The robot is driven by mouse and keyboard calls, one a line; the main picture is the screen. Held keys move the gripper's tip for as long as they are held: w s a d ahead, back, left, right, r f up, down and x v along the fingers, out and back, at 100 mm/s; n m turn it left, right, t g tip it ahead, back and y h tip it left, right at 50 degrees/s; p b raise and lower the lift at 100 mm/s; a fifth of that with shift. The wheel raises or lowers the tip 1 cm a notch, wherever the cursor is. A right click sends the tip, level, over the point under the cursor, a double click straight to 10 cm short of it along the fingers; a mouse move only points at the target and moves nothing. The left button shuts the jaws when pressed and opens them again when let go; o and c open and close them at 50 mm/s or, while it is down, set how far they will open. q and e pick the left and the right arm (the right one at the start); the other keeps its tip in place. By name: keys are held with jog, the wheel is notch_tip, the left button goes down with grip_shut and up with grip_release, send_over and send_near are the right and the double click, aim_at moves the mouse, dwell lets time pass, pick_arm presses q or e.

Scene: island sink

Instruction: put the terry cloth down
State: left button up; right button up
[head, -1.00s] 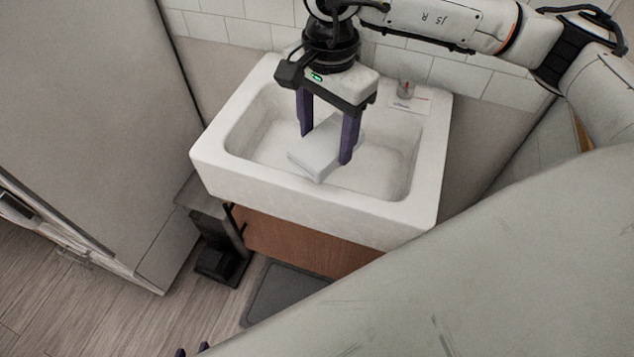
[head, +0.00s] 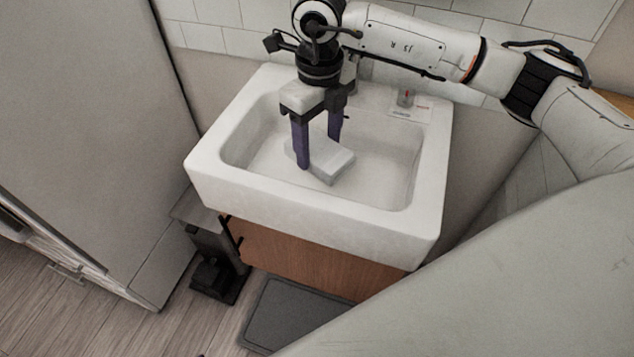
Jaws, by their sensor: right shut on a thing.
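The terry cloth (head: 330,166) is a pale, folded, block-like piece inside the white sink (head: 318,208). My right gripper (head: 318,153) points down into the basin, with its purple fingers on either side of the cloth. It is shut on the cloth. The near finger hides part of the cloth, and I cannot tell whether its underside touches the basin floor. My left gripper is not in view.
The sink sits over a brown cabinet front (head: 300,262). A tall grey panel (head: 90,130) rises at the left. The basin's right part is clear.

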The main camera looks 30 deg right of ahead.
aim_at(319, 147)
notch_tip(319, 147, down, 8)
jog(key=shift+f, duration=0.15)
dwell(0.3)
jog(key=shift+f, duration=0.1)
jog(key=o, duration=1)
jog(key=shift+o, duration=0.2)
notch_tip(319, 147, up, 12)
jog(key=shift+r, duration=0.15)
jog(key=shift+s, duration=0.1)
